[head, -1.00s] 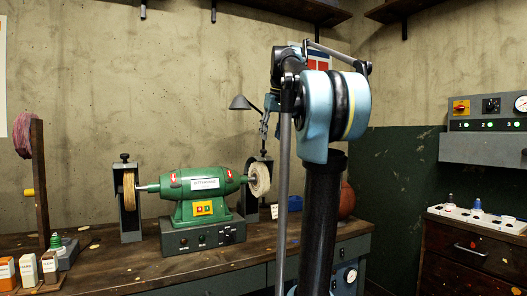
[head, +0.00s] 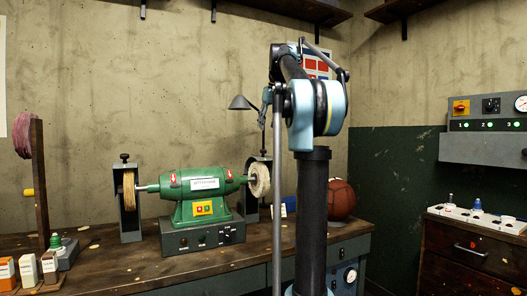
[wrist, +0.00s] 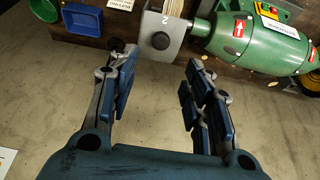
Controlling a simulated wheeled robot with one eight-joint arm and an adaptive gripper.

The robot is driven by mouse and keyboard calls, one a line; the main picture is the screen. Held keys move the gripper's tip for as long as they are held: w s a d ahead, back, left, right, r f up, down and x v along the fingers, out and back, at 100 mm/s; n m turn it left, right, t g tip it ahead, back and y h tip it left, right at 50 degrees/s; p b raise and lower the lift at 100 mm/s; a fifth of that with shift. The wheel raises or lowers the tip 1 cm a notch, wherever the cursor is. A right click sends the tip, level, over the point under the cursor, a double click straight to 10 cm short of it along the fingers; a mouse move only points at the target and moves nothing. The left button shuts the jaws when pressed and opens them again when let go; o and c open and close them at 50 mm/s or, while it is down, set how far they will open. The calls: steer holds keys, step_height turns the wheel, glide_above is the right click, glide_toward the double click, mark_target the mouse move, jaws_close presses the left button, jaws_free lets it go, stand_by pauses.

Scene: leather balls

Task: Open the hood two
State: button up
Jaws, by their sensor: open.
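The green two-wheel machine (head: 201,196) stands on the bench. A grey hood marked 2 (wrist: 163,35) shows at the top middle of the wrist view, with pale wheel strands beside it. It appears to be the dark hood (head: 251,204) behind the white buffing wheel (head: 260,180) in the head view, partly hidden by that wheel. My gripper (wrist: 155,75) is open and empty, its fingers spread, with the hood beyond and between the fingertips. I see no contact.
A second hood (head: 129,202) with a tan wheel stands left of the machine. A desk lamp (head: 240,103) is behind. A brown ball (head: 341,198) sits at the bench's right. Blue (wrist: 83,18) and green (wrist: 45,9) trays show in the wrist view.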

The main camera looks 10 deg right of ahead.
steer(key=x, duration=1.1)
steer(key=shift+w+f, duration=0.2)
steer(key=shift+f, duration=0.15)
jaws_close()
